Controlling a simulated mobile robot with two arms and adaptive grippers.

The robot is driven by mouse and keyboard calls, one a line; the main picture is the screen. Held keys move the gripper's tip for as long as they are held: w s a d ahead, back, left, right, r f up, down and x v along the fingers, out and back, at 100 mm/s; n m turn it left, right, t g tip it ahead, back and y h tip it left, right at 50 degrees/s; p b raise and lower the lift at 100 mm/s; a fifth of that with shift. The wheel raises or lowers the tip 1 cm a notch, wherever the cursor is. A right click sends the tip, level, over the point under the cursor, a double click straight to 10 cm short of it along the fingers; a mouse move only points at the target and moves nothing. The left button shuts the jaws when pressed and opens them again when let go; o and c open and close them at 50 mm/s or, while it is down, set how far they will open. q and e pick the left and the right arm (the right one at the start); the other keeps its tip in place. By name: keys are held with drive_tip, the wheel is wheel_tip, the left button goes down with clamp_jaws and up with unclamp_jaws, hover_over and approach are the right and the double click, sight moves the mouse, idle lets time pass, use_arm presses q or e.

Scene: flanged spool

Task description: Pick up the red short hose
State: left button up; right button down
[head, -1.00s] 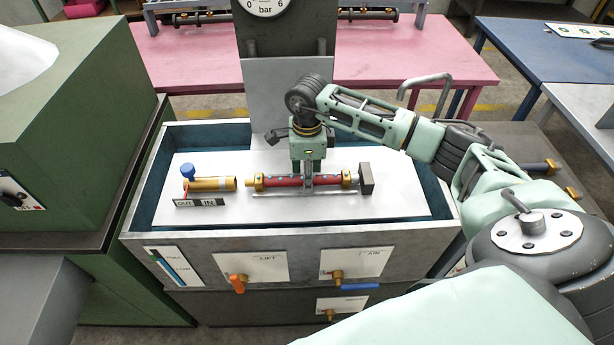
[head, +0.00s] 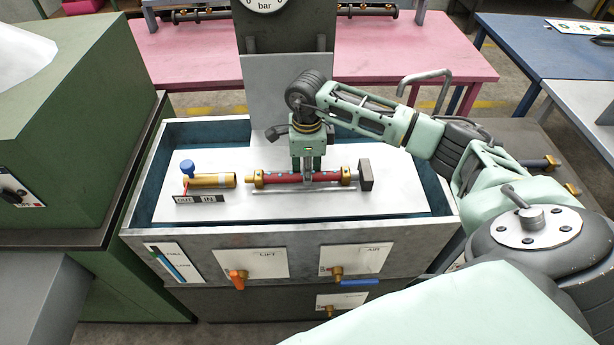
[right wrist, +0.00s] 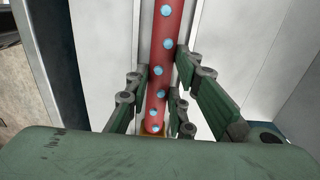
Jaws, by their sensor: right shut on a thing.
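The red short hose (head: 282,179), with light blue dots and brass end fittings, lies level along the white plate in the tank. My right gripper (head: 307,179) reaches down from above and is shut across the hose near its middle. In the right wrist view the hose (right wrist: 160,85) runs between the fingers (right wrist: 164,62). A grey rod and dark block (head: 365,175) are at the hose's right end. I cannot tell whether the hose is clear of its seat. My left gripper is not in view.
A brass fitting with a blue knob (head: 209,181) lies left of the hose, behind the OUT/IN label (head: 199,199). The tank's front wall (head: 300,228) stands in front and a grey upright panel (head: 283,95) behind. A green cabinet (head: 70,120) is at left.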

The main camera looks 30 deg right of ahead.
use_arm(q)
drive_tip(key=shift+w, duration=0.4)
use_arm(e)
drive_tip(key=shift+r, duration=0.15)
